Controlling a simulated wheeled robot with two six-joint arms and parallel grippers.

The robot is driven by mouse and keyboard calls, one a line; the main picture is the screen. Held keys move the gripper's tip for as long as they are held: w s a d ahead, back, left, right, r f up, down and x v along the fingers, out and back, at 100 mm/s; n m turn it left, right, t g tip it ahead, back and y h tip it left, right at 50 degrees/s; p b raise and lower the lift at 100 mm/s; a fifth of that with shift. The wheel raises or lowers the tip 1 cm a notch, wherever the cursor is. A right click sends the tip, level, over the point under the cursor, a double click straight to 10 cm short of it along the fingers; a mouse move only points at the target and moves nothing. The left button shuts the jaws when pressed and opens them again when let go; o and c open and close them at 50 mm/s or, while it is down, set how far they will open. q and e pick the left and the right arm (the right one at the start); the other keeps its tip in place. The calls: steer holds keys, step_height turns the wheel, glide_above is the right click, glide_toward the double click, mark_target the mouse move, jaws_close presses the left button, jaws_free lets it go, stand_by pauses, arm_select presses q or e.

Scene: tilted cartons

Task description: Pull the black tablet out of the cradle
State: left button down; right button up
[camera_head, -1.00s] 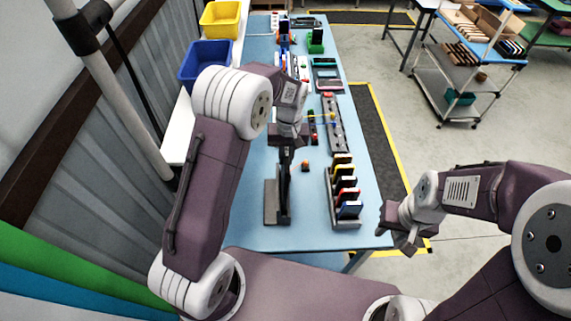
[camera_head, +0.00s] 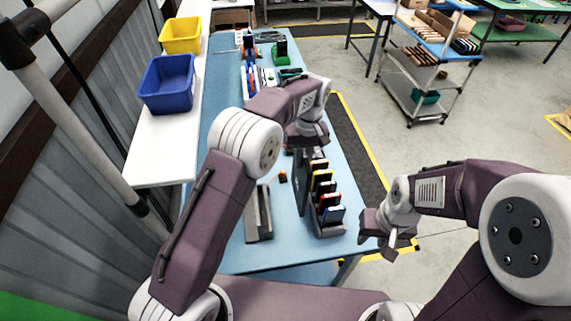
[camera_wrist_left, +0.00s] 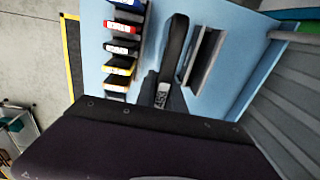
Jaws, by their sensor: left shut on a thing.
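The black tablet (camera_head: 300,183) is held upright in my left gripper (camera_head: 304,150), which is shut on its top end. In the left wrist view the tablet (camera_wrist_left: 174,45) extends from between the fingertips (camera_wrist_left: 165,88). The grey cradle (camera_head: 258,213) stands on the blue table left of the tablet, its long slot empty. The cradle also shows in the left wrist view (camera_wrist_left: 204,60), apart from the tablet. My right gripper (camera_head: 380,238) is open and empty, beyond the table's right edge.
A rack (camera_head: 329,228) of several coloured tablets stands close to the right of the held tablet. A small orange-topped block (camera_head: 283,176) lies between cradle and rack. A blue bin (camera_head: 167,84) and a yellow bin (camera_head: 181,36) stand on the white shelf at left.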

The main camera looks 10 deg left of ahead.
arm_select(q)
steer(key=shift+w+d+r, duration=0.1)
steer(key=shift+w+d, duration=0.1)
steer(key=shift+d, duration=0.55)
steer(key=shift+r+p, duration=0.7)
steer(key=shift+p, duration=0.15)
steer(key=shift+r, duration=0.1)
step_height(320, 180, up, 7)
steer(key=p, duration=0.8)
steer(key=shift+r, duration=0.15)
